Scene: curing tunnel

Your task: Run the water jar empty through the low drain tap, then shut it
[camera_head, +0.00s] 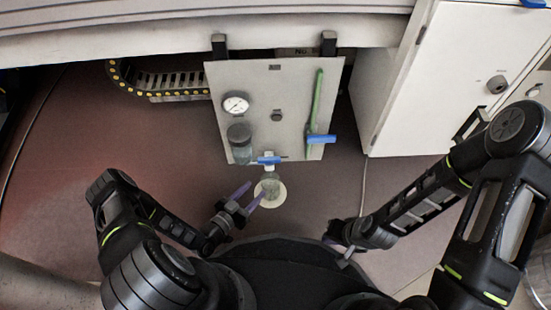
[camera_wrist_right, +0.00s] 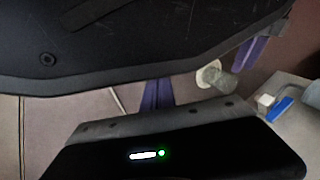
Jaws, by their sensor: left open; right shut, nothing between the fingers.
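The water jar (camera_head: 239,143) is a dark, see-through cylinder low on the left of an upright grey panel (camera_head: 293,98); its water level is unclear. Below and right of it is the drain tap (camera_head: 268,159), with a blue handle lying crosswise. A blue tap handle also shows in the right wrist view (camera_wrist_right: 280,109). A clear glass cup (camera_head: 271,185) stands below the tap; no stream is discernible. My left gripper (camera_head: 249,195) is open, its purple fingers just left of the cup. My right gripper (camera_wrist_right: 158,94) is shut and empty, away from the panel.
A round gauge (camera_head: 236,104) sits above the jar. A green tube (camera_head: 317,97) with another blue lever (camera_head: 321,139) runs down the panel's right side. A white cabinet (camera_head: 430,80) stands to the right. A cable chain (camera_head: 165,84) lies behind left.

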